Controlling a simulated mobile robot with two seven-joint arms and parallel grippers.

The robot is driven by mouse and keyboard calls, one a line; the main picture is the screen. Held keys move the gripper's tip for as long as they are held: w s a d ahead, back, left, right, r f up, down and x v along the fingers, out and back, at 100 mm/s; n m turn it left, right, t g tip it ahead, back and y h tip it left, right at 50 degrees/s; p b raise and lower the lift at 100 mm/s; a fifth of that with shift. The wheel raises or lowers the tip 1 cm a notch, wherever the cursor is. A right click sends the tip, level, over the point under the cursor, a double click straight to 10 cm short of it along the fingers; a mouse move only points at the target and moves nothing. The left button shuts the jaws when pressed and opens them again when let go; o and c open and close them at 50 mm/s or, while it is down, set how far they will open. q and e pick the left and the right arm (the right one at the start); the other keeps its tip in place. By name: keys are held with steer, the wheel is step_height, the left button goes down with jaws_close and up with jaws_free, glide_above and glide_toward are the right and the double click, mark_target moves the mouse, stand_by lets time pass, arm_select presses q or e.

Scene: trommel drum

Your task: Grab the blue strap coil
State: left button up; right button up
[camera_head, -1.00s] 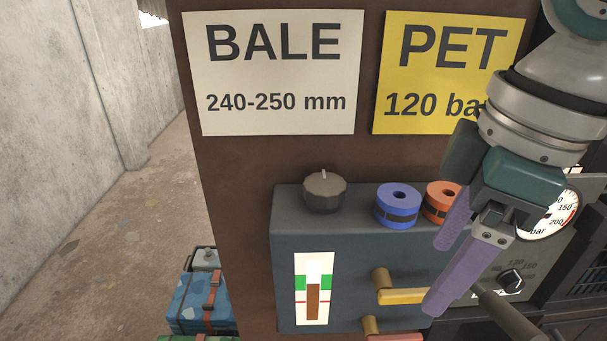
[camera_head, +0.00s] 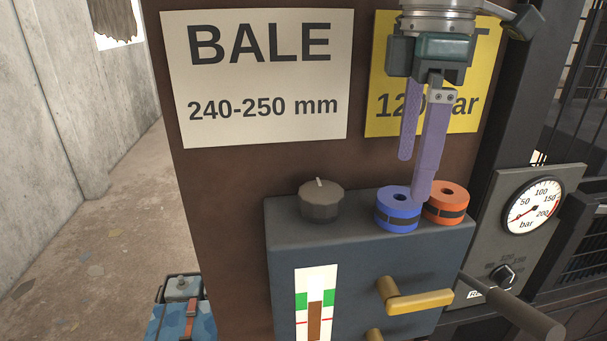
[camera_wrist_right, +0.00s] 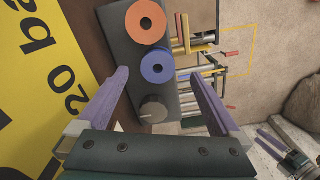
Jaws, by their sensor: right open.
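The blue strap coil (camera_head: 398,210) stands on top of the dark blue-grey control box (camera_head: 340,246), with a dark band round its side. In the right wrist view the blue coil (camera_wrist_right: 158,67) shows its round hole, ahead of the fingers. My right gripper (camera_head: 413,178) is open and points down, its purple fingers above and in front of the coil in the head view. One fingertip overlaps the coil's edge in the picture; I cannot tell whether it touches. The right wrist view shows the gripper (camera_wrist_right: 158,80) with nothing between its fingers.
An orange coil (camera_head: 446,203) stands close to the right of the blue one. A dark knob (camera_head: 321,202) is to its left on the box. A yellow lever (camera_head: 418,301) sticks out of the box front. A pressure gauge (camera_head: 534,205) is at the right.

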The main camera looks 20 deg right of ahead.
mark_target(400, 198)
steer(key=f+p, duration=0.2)
steer(key=f, duration=0.1)
steer(key=shift+w+a+f, duration=0.15)
steer(key=shift+w+f, duration=0.05)
steer(key=shift+f, duration=0.55)
steer(key=c, duration=1.5)
